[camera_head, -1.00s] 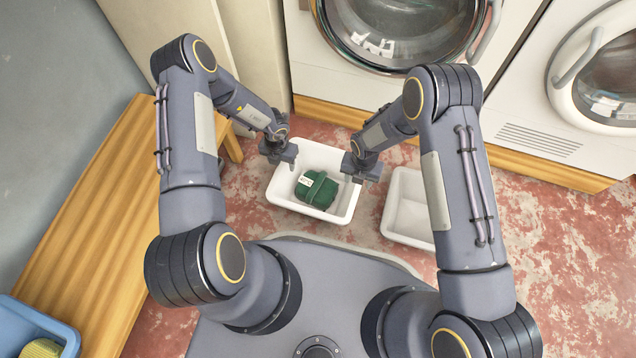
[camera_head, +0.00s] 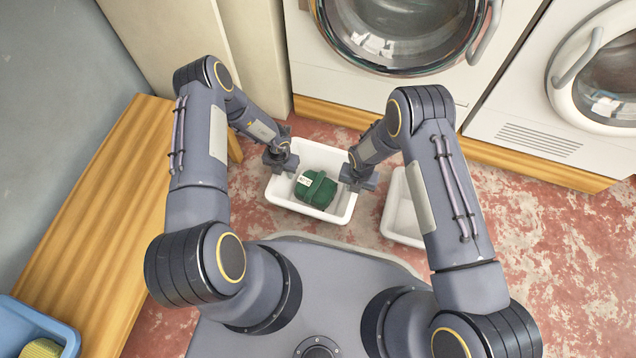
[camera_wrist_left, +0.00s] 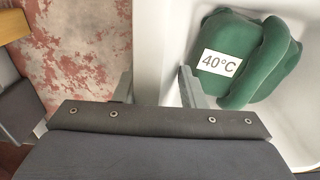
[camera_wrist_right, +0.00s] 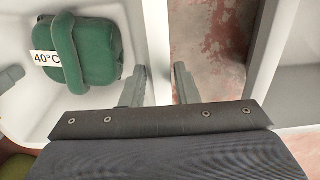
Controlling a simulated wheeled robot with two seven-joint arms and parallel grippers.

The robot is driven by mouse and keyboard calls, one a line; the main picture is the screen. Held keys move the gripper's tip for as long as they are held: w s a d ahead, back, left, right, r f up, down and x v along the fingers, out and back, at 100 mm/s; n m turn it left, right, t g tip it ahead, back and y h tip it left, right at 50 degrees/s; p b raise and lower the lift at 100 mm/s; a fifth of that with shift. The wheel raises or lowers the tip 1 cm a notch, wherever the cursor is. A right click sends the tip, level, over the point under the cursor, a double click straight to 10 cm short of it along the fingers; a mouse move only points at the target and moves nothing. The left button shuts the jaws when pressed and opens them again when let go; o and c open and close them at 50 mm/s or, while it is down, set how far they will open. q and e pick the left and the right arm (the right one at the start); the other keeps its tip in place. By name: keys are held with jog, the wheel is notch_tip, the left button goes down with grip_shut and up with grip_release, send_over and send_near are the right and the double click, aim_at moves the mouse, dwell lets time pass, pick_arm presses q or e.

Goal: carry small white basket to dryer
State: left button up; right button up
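The small white basket (camera_head: 318,154) sits on the floor in front of me, with a folded green cloth (camera_head: 316,189) labelled 40°C inside. My left gripper (camera_head: 280,162) is at the basket's left rim. In the left wrist view its fingers are apart, one on each side of the basket wall (camera_wrist_left: 150,45). My right gripper (camera_head: 359,179) is at the right rim. In the right wrist view its fingers stand apart close around the wall (camera_wrist_right: 156,40); contact is not clear. Which white machine is the dryer is not marked.
A second white basket (camera_head: 401,218) stands close on the right. White front-door machines (camera_head: 492,123) stand behind on a wooden plinth (camera_head: 545,167). A wooden bench (camera_head: 95,225) with a blue bin (camera_head: 18,315) is at the left. Floor (camera_head: 545,255) at right is clear.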

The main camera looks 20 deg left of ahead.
pick_arm(q)
jog(key=shift+a, duration=0.15)
jog(key=c, duration=0.4)
pick_arm(e)
jog(key=shift+d, duration=0.15)
grip_shut()
pick_arm(q)
jog(key=shift+r, duration=0.15)
pick_arm(e)
jog(key=shift+r, duration=0.1)
